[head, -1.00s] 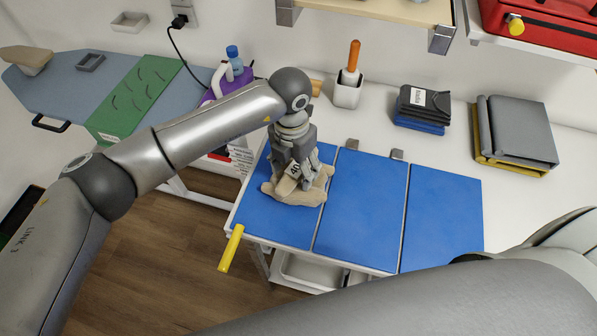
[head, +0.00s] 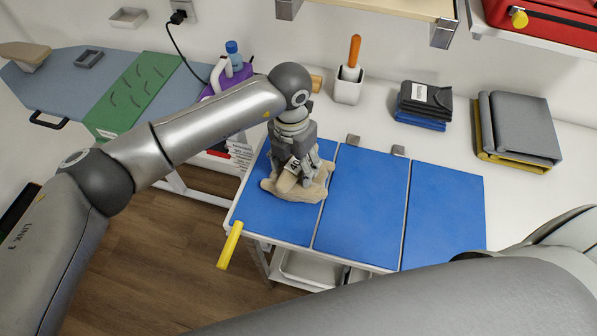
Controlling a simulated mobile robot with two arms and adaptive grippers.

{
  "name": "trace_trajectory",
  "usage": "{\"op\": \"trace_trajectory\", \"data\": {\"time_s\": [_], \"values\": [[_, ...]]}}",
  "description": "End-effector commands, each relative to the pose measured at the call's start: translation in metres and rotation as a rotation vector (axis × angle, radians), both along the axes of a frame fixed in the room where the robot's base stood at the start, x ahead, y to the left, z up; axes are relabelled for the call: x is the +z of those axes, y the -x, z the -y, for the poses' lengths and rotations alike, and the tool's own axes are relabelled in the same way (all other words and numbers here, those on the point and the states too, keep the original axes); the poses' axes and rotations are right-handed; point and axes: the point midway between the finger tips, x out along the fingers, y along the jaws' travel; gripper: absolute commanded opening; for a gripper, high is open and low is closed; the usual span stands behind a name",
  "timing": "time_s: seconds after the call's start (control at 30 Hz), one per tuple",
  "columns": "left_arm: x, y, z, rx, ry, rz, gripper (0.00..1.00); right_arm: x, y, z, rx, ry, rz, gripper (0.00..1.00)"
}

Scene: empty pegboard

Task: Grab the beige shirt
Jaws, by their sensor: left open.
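The beige shirt (head: 309,190) lies crumpled on the left blue panel of the folding board (head: 365,205). My left gripper (head: 298,177) points down over the shirt, with its fingers at the cloth. Its fingers are apart, and part of the shirt is hidden behind them. Whether cloth lies between the fingers is hard to tell. My right gripper is not in view; only a large grey part of my own body crosses the lower right.
A yellow handle (head: 230,246) sticks out at the board's front left. Behind the board stand a white holder with an orange-handled tool (head: 349,82), folded dark cloths (head: 423,105) and a grey folded stack (head: 517,130). The middle and right blue panels are clear.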

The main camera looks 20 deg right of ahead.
Motion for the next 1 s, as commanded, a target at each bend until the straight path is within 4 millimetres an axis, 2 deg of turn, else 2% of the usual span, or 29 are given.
{"op": "trace_trajectory", "data": {"time_s": [0.3,0.73,1.0], "values": [[-0.0003,0.0,-0.0001,0.0,0.0,0.0,0.63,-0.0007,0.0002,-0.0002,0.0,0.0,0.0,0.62],[-0.0005,0.0,-0.0001,0.0,0.0,0.0,0.07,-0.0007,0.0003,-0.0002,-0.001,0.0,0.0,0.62],[0.0005,-0.0001,0.0001,0.0,0.0,0.0,0.07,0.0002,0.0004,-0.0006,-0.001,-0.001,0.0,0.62]]}}
